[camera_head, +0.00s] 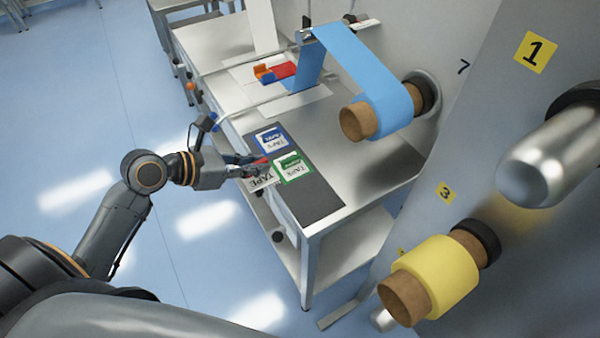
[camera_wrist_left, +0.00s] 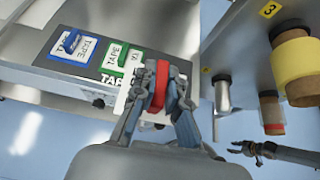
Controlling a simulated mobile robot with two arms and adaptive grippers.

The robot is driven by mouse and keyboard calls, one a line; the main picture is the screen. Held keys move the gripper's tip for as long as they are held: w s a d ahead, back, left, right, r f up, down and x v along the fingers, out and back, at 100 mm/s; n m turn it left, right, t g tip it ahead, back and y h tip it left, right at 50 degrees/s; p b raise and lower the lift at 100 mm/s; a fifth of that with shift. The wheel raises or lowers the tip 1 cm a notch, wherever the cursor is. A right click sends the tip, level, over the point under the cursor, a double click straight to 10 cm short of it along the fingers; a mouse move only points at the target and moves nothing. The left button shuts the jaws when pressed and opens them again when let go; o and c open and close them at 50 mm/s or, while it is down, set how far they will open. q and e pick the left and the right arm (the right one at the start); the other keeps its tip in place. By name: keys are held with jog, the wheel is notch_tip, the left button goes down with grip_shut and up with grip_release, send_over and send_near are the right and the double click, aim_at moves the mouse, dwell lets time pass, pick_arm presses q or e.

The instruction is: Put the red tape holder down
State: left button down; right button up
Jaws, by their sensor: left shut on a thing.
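My left gripper (camera_head: 259,166) is shut on the red part of the red tape holder, at the left edge of the white table. In the left wrist view the holder's red part (camera_wrist_left: 161,80) stands between the fingers of my left gripper (camera_wrist_left: 160,90). A white card lettered TAPE (camera_head: 264,181) shows beside the fingers, beyond the dark mat's edge; the gripper hides part of it. Whether the holder touches the table is unclear. A dark gripper, apparently my right one (camera_wrist_left: 254,149), shows at lower right in the wrist view, too small to judge; the head view does not show it.
On the dark mat (camera_head: 316,201) lie a blue tape holder (camera_head: 258,143) and a green tape holder (camera_head: 305,177). The mat's near end is bare. A blue roll (camera_head: 385,105) and a yellow roll (camera_head: 447,277) stick out from the machine. Orange and red pieces (camera_head: 280,70) lie farther back.

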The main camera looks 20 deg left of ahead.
pick_arm(q)
jog(key=d+r+p+x, duration=0.1)
jog(key=x, duration=0.6)
send_over(308, 190)
jog(key=f, duration=0.5)
jog(key=shift+s+a+f, duration=0.25)
jog(key=shift+a, duration=0.05)
jog(key=shift+w+d+f, duration=0.1)
jog(key=shift+w+f, duration=0.05)
jog(key=shift+f, duration=0.1)
jog(key=f, duration=0.3)
jog(key=shift+w+d+p, duration=0.15)
jog(key=shift+d+p, duration=0.1)
jog(key=shift+p, duration=0.1)
jog(key=shift+f, duration=0.4)
pick_arm(e)
jog(key=shift+w+d+r, duration=0.1)
jog(key=shift+d+r, duration=0.05)
jog(key=shift+r, duration=0.35)
jog(key=shift+w+d+r, duration=0.1)
jog(key=shift+r, duration=0.4)
pick_arm(q)
jog(key=shift+f, duration=0.1)
pick_arm(e)
jog(key=shift+s+a, duration=0.1)
pick_arm(q)
jog(key=c, duration=1.4)
grip_release()
pick_arm(e)
jog(key=shift+a, duration=0.2)
